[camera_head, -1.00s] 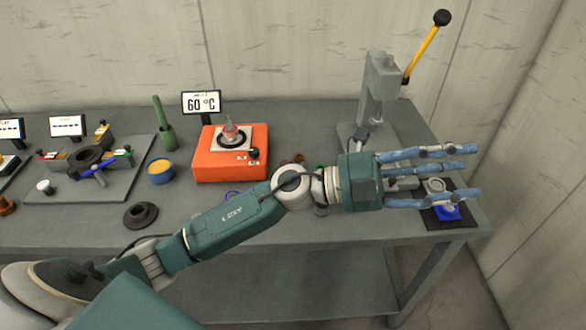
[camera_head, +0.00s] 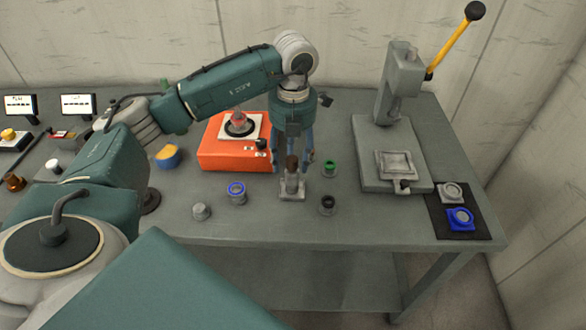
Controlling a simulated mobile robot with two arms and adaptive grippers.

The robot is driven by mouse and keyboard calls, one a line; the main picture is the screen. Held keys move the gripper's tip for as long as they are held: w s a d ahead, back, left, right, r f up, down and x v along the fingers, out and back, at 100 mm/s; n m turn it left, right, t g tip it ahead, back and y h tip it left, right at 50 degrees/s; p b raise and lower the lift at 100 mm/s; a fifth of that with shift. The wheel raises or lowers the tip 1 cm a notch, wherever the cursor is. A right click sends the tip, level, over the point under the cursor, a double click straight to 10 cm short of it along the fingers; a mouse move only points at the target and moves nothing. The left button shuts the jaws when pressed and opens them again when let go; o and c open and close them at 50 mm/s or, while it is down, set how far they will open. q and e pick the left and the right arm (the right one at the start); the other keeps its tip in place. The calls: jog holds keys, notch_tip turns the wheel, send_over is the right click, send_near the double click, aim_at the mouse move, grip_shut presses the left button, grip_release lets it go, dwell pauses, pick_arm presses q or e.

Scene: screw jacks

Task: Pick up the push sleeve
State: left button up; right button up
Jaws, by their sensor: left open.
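My left gripper (camera_head: 292,164) points down over the middle of the table. Its blue fingers are spread and open, with nothing seen between them at the tips except a brown-topped upright piece on a small grey block (camera_head: 292,186), just below or in front of them. Small grey cylindrical parts stand near it: one with a blue ring (camera_head: 237,193), one with a green ring (camera_head: 329,168), one with a black top (camera_head: 328,204), and a plain grey one (camera_head: 201,211). I cannot tell for sure which is the push sleeve. My right gripper is not in view.
An orange heater (camera_head: 232,155) stands left of the gripper. A grey lever press (camera_head: 388,150) with a yellow handle stands to the right. A black mat (camera_head: 447,224) holds a grey and a blue part. The table's front edge (camera_head: 300,242) lies close to the small parts.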

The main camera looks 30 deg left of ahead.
aim_at(292, 175)
pick_arm(q)
jog(key=shift+f, duration=0.85)
jog(key=f+p, duration=0.1)
jog(key=f, duration=0.1)
jog(key=f+p, duration=0.1)
jog(key=f, duration=0.1)
jog(key=shift+w+d+f+p, duration=0.1)
jog(key=shift+w+p, duration=0.1)
jog(key=shift+p, duration=0.15)
jog(key=shift+w+f, duration=0.1)
jog(key=shift+f, duration=0.5)
grip_shut()
